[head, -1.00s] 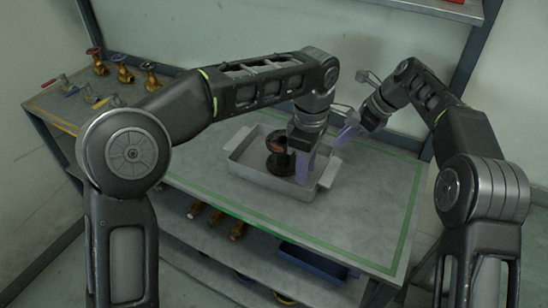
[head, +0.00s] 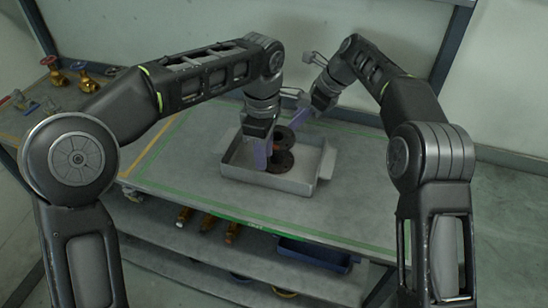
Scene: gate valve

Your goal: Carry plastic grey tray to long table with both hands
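The grey tray (head: 302,184) sits on the table, with low walls and a handle (head: 328,162) at its right end. A black flanged part (head: 283,158) stands upright inside it. My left gripper (head: 262,155) points down over the left part of the tray, its purple fingers just left of the black part. I cannot tell if they touch anything. My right gripper (head: 302,114) is behind and above the tray's back edge, apart from the tray. Its finger opening is not clear in either case.
The table (head: 175,175) has a green outline on its top, clear left and in front of the tray. Brass valves with red wheels (head: 52,67) stand at the back left. A lower shelf holds brass valves (head: 208,221) and a blue bin (head: 312,255). A wall stands behind.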

